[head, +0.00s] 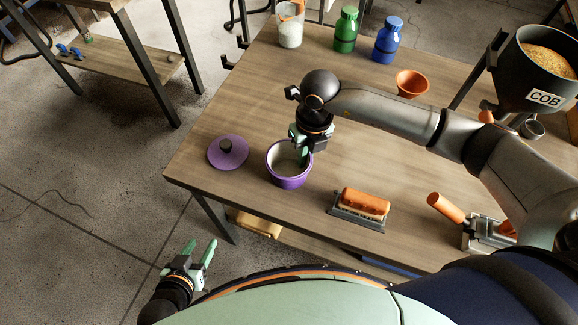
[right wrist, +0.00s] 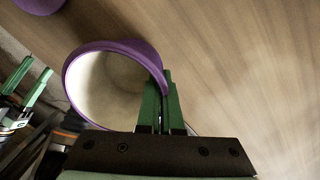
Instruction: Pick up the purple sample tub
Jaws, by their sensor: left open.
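The purple sample tub (head: 287,180) is at the left part of the wooden table, open at the top with a pale inside. My right gripper (head: 303,158) points down at its right rim. In the right wrist view the tub (right wrist: 110,85) shows its purple rim running in between the close-set green fingers (right wrist: 161,100), one inside and one outside the wall. Any lift off the table cannot be told. My left gripper (head: 201,243) is open and empty, low at the left, off the table and away from the tub.
A purple lid (head: 228,152) with a dark knob lies left of the tub. An orange-topped brush (head: 364,203) lies to the right. Green (head: 346,30) and blue (head: 387,40) bottles, a glass beaker (head: 290,28) and an orange funnel (head: 411,83) stand farther back. A hopper marked COB (head: 541,98) is at right.

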